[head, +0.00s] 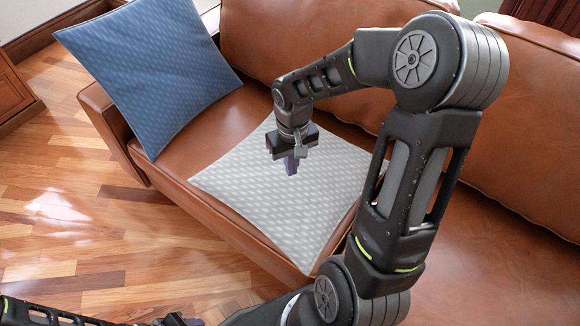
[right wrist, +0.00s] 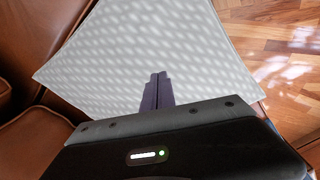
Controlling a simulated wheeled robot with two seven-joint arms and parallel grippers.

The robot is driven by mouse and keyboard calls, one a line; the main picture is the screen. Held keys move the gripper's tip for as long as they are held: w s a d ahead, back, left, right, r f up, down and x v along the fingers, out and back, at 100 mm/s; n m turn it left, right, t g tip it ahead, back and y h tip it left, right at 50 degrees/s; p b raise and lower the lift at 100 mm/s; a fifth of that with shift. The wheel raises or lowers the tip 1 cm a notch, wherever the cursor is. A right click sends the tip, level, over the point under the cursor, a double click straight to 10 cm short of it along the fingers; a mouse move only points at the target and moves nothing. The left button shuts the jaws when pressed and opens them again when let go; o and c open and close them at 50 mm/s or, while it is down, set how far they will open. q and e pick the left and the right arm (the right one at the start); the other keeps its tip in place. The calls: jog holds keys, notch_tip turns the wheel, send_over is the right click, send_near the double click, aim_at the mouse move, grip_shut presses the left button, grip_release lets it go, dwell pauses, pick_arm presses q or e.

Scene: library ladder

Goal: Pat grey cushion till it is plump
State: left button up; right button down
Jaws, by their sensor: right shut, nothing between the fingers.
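The grey cushion (head: 245,205) with a pale dash pattern lies flat on the seat of the brown leather sofa. My right gripper (head: 291,168) is over the middle of the cushion, pointing down, with its fingers shut and empty. Whether the fingertips touch the cloth I cannot tell. In the right wrist view the shut fingers (right wrist: 158,80) show against the grey cushion (right wrist: 190,45). My right arm hides the cushion's right side in the head view. Part of my left arm shows at the bottom left of the head view; its gripper (head: 178,320) is cut off by the lower edge.
A blue patterned cushion (head: 150,70) leans at the left end of the brown sofa (head: 270,235), beside the grey cushion. The sofa's backrest (head: 290,40) rises behind. Wooden floor (head: 70,200) lies open in front and to the left. A wooden cabinet (head: 15,95) stands at the far left.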

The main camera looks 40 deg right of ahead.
notch_tip(320, 180, up, 6)
jog(key=p, duration=0.4)
jog(key=shift+r, duration=0.2)
dwell(0.7)
